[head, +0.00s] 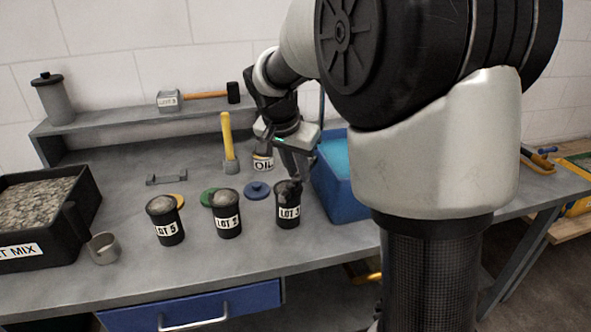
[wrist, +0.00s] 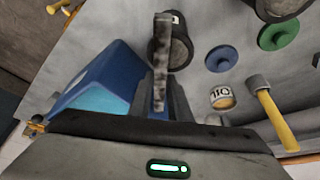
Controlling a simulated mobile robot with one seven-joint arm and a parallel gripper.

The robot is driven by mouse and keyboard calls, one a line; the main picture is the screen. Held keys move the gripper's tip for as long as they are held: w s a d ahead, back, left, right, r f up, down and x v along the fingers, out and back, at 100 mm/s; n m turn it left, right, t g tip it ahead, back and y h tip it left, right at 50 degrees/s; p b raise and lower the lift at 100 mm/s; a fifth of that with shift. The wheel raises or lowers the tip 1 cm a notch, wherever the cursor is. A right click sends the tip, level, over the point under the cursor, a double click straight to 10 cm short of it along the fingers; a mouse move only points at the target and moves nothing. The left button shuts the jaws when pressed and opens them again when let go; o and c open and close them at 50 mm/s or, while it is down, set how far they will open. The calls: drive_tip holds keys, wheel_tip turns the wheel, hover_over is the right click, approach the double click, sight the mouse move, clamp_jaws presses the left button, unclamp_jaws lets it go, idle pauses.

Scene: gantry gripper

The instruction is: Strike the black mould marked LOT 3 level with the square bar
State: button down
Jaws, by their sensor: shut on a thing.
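The black mould marked LOT 3 (head: 289,216) stands upright on the bench, the rightmost of three moulds in the head view. It shows at the top of the wrist view (wrist: 181,52), partly hidden. My gripper (head: 296,168) is just above it. In the wrist view my gripper (wrist: 161,88) is shut on a grey square bar (wrist: 160,50). The bar's far part overlaps the mould in that view. I cannot tell whether the bar touches the rim, and the fill at its top is hard to make out.
Moulds LOT 5 (head: 168,228) and LOT 2 (head: 228,222) stand to the left, heaped with grey mix. A blue tub (head: 340,200) is close on the right. An oil tin (head: 262,163), a yellow-handled tool (head: 228,140) and coloured lids (head: 257,190) lie behind. A metal rack (head: 166,180) is empty.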

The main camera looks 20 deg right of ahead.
drive_tip(key=shift+s+d, duration=0.2)
drive_tip(key=shift+d, duration=0.45)
wheel_tip(320, 180, up, 6)
drive_tip(key=p, duration=0.4)
drive_tip(key=shift+w+a+r, duration=0.1)
drive_tip(key=shift+a, duration=0.15)
